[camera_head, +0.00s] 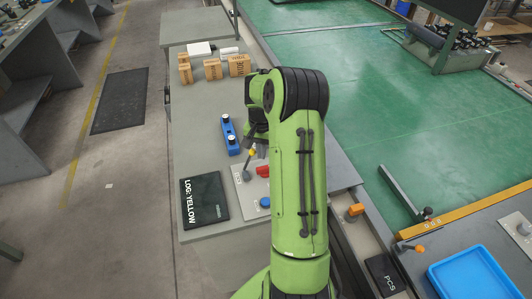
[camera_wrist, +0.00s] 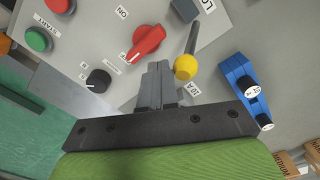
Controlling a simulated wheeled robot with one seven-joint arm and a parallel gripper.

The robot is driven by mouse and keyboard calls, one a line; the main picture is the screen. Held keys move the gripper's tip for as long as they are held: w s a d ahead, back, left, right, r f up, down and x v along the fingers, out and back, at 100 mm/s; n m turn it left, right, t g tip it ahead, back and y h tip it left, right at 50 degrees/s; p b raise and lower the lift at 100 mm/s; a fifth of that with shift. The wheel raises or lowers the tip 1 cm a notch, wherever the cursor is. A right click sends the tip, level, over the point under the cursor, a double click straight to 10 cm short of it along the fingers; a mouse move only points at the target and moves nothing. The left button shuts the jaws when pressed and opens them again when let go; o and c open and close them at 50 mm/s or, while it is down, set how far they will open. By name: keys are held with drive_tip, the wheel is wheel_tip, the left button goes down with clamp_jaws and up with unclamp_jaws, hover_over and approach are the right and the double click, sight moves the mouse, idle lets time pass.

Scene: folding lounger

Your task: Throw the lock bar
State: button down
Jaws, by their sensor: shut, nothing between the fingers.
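A grey control panel (camera_wrist: 235,45) fills much of the wrist view. On it a dark lever ends in a yellow ball (camera_wrist: 186,67); the lever also shows in the head view, with its yellow ball (camera_head: 252,153) beside my arm. A label starting with "LO" (camera_wrist: 208,5) is cut off at the top edge, next to a dark block (camera_wrist: 185,8). My gripper (camera_wrist: 158,70) is shut and empty, just left of the yellow ball; I cannot tell whether they touch.
A red rotary knob (camera_wrist: 147,40), a black knob (camera_wrist: 98,80), a green button (camera_wrist: 38,39) and a red button (camera_wrist: 60,4) are left of the lever. A blue block (camera_wrist: 243,82) lies right. A black sign (camera_head: 204,201) and several boxes (camera_head: 213,69) are on the bench.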

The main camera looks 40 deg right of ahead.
drive_tip(key=shift+w+a+r, duration=0.35)
drive_tip(key=shift+a, duration=0.3)
drive_tip(key=shift+w+a+r, duration=0.1)
drive_tip(key=shift+w+a, duration=0.25)
drive_tip(key=shift+a, duration=0.2)
drive_tip(key=shift+w+a+r, duration=0.1)
drive_tip(key=shift+w+a, duration=0.2)
drive_tip(key=shift+a, duration=0.25)
drive_tip(key=r+p, duration=0.4)
drive_tip(key=r, duration=0.1)
drive_tip(key=d+r+p, duration=0.1)
drive_tip(key=r+p, duration=0.2)
drive_tip(key=shift+s+r, duration=0.1)
drive_tip(key=shift+s, duration=0.2)
